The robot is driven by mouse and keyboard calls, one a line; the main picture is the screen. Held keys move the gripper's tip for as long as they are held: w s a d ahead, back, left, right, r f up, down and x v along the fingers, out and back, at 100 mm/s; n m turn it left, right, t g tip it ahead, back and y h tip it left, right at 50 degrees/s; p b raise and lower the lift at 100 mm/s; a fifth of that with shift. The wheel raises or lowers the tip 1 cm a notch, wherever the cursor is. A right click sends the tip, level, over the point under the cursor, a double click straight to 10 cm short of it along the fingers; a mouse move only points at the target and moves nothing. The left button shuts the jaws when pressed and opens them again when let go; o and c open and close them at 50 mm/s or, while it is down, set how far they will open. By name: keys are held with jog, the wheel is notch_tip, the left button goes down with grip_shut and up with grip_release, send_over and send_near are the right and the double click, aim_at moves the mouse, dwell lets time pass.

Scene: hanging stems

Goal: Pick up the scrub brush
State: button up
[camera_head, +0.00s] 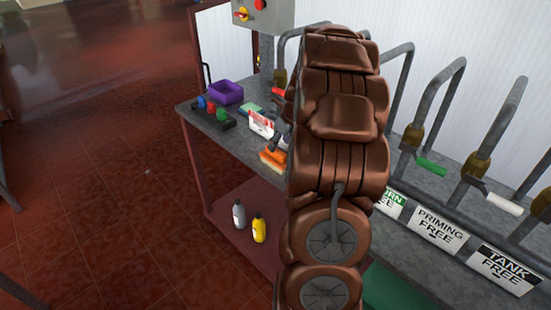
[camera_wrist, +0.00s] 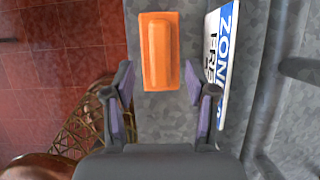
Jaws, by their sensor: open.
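The scrub brush is an orange block (camera_wrist: 160,50) with a raised orange ridge along its middle. In the wrist view it lies lengthwise on the grey metal bench top (camera_wrist: 175,130), just ahead of my fingertips. My gripper (camera_wrist: 161,88) is open and empty, its two dark fingers with purple pads standing to the left and right of the brush's near end. In the head view the orange brush (camera_head: 273,158) shows near the bench's front edge, beside my brown arm. My arm hides most of my gripper there.
A white and blue sign (camera_wrist: 214,60) stands close right of the brush. In the head view, a purple bin (camera_head: 225,92) and a dark tray with coloured items (camera_head: 213,114) sit further left. Bent pipes rise behind. Two bottles (camera_head: 249,222) stand on the lower shelf.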

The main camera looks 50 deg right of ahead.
aim_at(276, 157)
jog(key=shift+p+x, duration=0.9)
jog(key=shift+x, duration=1.65)
jog(key=shift+c, duration=0.3)
grip_shut()
